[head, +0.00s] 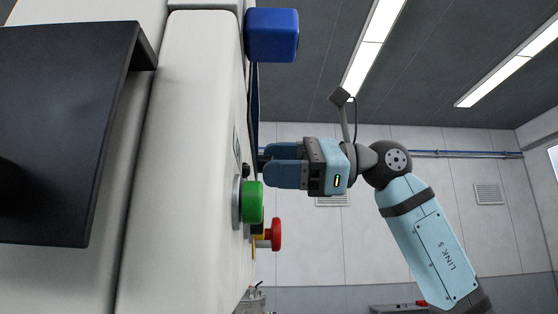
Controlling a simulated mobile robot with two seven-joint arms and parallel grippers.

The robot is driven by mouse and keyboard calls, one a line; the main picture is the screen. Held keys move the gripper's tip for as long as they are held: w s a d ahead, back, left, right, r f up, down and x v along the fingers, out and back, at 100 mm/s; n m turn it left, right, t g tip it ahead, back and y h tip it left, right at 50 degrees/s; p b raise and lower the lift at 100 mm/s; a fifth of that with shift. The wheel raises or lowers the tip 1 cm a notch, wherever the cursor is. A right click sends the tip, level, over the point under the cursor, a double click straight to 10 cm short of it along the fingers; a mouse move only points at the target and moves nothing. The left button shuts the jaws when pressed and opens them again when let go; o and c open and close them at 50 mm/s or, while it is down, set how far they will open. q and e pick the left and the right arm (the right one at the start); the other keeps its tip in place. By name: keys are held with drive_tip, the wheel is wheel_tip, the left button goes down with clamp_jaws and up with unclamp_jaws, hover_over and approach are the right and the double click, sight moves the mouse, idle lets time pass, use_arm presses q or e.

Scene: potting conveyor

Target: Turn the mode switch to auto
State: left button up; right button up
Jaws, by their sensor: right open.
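A white machine panel (190,150) is seen nearly edge-on. A small dark knob (246,170), which looks like the mode switch, sticks out of its face just above the green button. Its setting cannot be read from this angle. My right gripper (265,165) comes from the right with its blue fingers pointing at the panel, close to the knob. The jaws are open, and the fingers partly overlap each other in this view. Whether they touch or straddle the knob is not clear. My left gripper is out of view.
A large green button (252,202) sits just below the knob, and a red mushroom button (275,234) on a yellow base is below that. A blue block (271,36) juts out at the panel's top. A dark plate (65,130) is at the left.

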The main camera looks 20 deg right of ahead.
drive_tip(key=c, duration=0.9)
drive_tip(key=shift+d+r+m+b, duration=0.1)
drive_tip(key=shift+m+b, duration=0.6)
drive_tip(key=shift+m, duration=3.8)
drive_tip(key=shift+d+r+m+b, duration=0.1)
drive_tip(key=shift+m+b, duration=0.6)
drive_tip(key=shift+m, duration=3.8)
